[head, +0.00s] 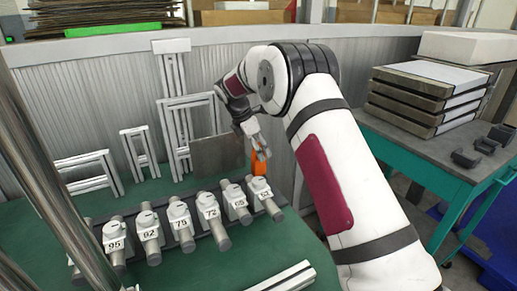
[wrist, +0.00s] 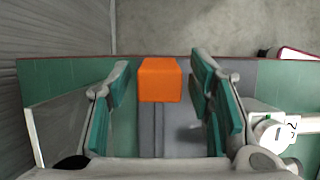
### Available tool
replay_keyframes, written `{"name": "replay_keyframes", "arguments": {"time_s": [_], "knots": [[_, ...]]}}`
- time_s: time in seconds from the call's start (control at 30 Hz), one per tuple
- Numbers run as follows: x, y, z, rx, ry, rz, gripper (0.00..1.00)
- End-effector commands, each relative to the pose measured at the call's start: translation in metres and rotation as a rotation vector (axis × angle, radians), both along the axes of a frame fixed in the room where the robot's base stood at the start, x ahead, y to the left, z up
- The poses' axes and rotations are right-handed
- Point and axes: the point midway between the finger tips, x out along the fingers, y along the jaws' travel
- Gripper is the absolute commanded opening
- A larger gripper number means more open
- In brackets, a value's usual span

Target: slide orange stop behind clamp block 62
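The orange stop (head: 257,168) is a small orange block by the right end of the clamp row. In the wrist view, the orange stop (wrist: 159,80) lies between my fingertips, with a gap on each side, over a grey strip. My gripper (head: 259,150) is open and reaches down beside the stop; its two teal-padded fingers (wrist: 160,105) stand apart. The rightmost clamp block (head: 262,192) has a label that I cannot read fully. In the wrist view, a white labelled clamp block (wrist: 272,132) shows at right, its label partly hidden and ending in 2.
Several clamp blocks, marked 95 (head: 115,243), 82, 75, 72 and 65, stand in a row on a dark base on the green table (head: 205,262). White frames (head: 175,120) and a grey plate (head: 217,155) stand behind. A light profile bar (head: 285,278) lies in front.

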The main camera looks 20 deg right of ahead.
Motion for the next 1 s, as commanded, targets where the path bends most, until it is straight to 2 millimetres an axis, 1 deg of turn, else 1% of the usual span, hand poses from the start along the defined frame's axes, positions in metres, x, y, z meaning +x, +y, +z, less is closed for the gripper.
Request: {"name": "replay_keyframes", "arguments": {"time_s": [0.03, 0.07, 0.1, 0.17, 0.2, 0.37, 0.47, 0.57, 0.7, 0.8, 1.0], "knots": [[0.000, 0.000, 0.000, 0.000, 0.000, 0.000, 0.35], [0.000, 0.000, 0.000, 0.000, 0.000, 0.000, 0.28], [0.000, 0.000, 0.000, 0.000, 0.000, 0.000, 0.19], [0.000, 0.000, 0.000, 0.000, 0.000, 0.000, 0.05], [0.000, 0.000, 0.000, 0.000, 0.000, 0.000, 0.00], [0.000, 0.001, 0.000, 0.000, 0.000, 0.000, 0.00], [-0.001, 0.008, 0.000, 0.001, 0.001, 0.002, 0.00], [-0.005, 0.025, 0.001, 0.001, 0.002, 0.004, 0.00], [-0.010, 0.054, 0.001, 0.001, 0.000, 0.004, 0.00], [-0.012, 0.065, 0.001, 0.000, 0.000, 0.002, 0.00], [-0.013, 0.066, 0.001, 0.001, -0.001, -0.001, 0.00]]}}
